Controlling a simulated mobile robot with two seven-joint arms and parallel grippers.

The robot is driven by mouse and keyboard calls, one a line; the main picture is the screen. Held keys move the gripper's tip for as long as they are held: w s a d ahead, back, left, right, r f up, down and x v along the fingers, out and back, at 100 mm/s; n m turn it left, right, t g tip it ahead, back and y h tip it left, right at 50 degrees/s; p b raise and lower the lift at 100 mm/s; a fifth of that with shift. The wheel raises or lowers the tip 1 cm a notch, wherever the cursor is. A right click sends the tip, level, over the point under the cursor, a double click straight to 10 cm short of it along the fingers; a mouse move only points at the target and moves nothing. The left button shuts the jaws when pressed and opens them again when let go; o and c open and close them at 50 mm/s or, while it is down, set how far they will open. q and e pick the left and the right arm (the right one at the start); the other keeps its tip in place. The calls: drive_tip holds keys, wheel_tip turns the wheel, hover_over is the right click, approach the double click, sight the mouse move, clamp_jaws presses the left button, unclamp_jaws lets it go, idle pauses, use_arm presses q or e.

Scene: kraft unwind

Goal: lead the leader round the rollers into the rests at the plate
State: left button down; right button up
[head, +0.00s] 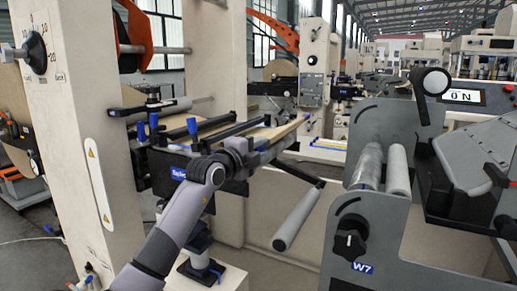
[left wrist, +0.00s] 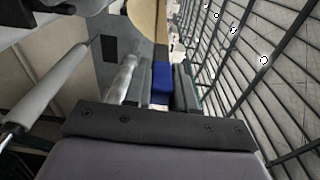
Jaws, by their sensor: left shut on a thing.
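My left gripper (head: 262,150) reaches in from below, over the unwind stand beside the black plate with the blue label (head: 178,173). In the left wrist view it is shut on a blue piece (left wrist: 161,84), which seems to be the end of the leader. Brown kraft web (left wrist: 147,20) shows beyond it; in the head view kraft (head: 285,130) shows just behind the gripper. Dark bars (head: 214,123) lie across the stand. A grey roller (head: 298,217) hangs below right of the gripper. The rests cannot be made out. My right gripper is out of view.
A cream upright (head: 75,130) stands close on the left. The grey W7 machine (head: 375,240) with two pale rollers (head: 397,170) and a black knob (head: 350,243) stands on the right. A dark railing (left wrist: 250,85) runs along the right of the left wrist view.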

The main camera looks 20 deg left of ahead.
use_arm(q)
drive_tip(key=shift+a+h, duration=0.3)
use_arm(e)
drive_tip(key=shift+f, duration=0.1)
use_arm(q)
wheel_tip(320, 180, down, 22)
drive_tip(key=b, duration=0.9)
drive_tip(key=shift+b, duration=0.35)
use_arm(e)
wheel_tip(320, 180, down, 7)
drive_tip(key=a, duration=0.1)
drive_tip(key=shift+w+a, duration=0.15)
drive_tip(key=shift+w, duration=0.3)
use_arm(q)
drive_tip(key=shift+f, duration=0.15)
